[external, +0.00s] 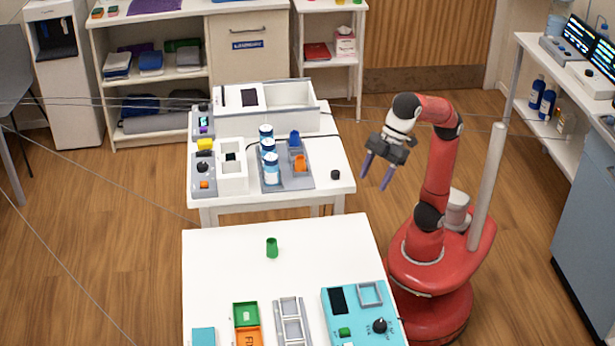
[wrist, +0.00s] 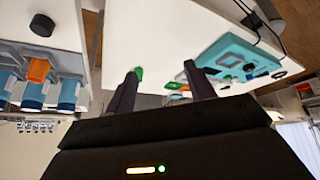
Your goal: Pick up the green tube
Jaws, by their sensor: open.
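The green tube (external: 272,248) stands on the bare far part of the near white table in the external view. In the wrist view the green tube (wrist: 139,72) shows small at the tip of the left finger, which partly hides it. My gripper (external: 376,172) is open and empty in the external view. It hangs in the air to the right of the far table, above and well away from the tube. In the wrist view the two dark fingers of my gripper (wrist: 162,78) are spread apart with nothing between them.
The near white table (external: 220,270) also holds a teal device (external: 360,325), a grey rack (external: 291,320), and green and orange trays (external: 246,314) at its front. The far table (external: 335,150) carries blue-capped bottles (external: 270,165) and a black knob (external: 336,175). The area around the tube is clear.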

